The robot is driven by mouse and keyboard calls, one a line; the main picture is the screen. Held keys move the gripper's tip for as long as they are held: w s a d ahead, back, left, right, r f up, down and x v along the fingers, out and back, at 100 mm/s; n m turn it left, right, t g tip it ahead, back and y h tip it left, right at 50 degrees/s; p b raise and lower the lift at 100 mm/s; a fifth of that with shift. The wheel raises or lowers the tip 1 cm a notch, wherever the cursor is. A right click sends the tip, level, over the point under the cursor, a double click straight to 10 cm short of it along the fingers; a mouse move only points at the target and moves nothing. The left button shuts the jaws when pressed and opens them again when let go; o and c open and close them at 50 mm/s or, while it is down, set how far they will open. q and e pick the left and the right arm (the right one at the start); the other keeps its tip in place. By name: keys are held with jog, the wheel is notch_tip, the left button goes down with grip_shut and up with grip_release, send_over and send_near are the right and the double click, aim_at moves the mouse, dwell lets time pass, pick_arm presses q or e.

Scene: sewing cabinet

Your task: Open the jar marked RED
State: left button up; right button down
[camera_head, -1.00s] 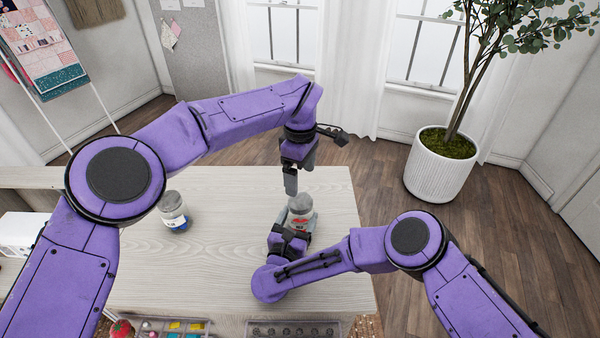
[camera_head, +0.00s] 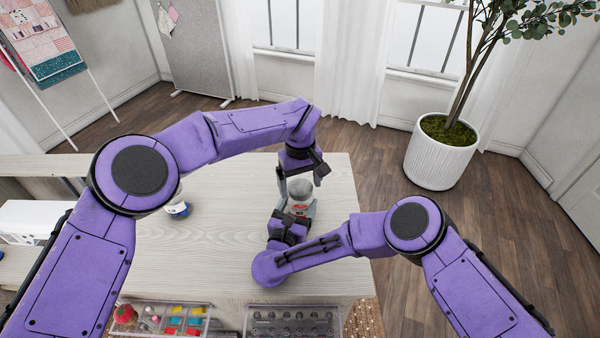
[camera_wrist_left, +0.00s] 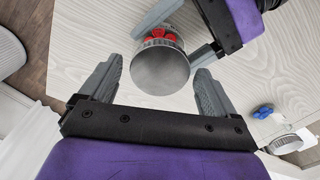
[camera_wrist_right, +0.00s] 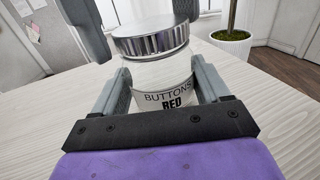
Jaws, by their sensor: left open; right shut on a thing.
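The jar marked RED (camera_wrist_right: 165,80) stands upright on the table, with "BUTTONS RED" on its label and a ribbed silver lid (camera_wrist_right: 151,38). It also shows in the head view (camera_head: 300,194). My right gripper (camera_wrist_right: 165,85) is shut around the jar's body. My left gripper (camera_wrist_left: 155,85) is open above the jar, its fingers on either side of the lid (camera_wrist_left: 160,70) with a gap to it. Red contents show through the jar in the left wrist view.
A second jar with a blue label (camera_head: 177,205) stands on the table (camera_head: 215,240) to the left, partly behind my left arm. Trays of sewing items (camera_head: 165,318) lie at the front edge. A potted tree (camera_head: 440,155) stands beyond the table at right.

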pick_arm(q)
jog(key=c, duration=1.1)
jog(key=n, duration=2)
jog(key=shift+n, duration=0.3)
jog(key=n, duration=2.1)
jog(key=shift+r+n, duration=0.1)
jog(key=shift+n, duration=0.2)
jog(key=n, duration=1.1)
jog(key=shift+n, duration=0.3)
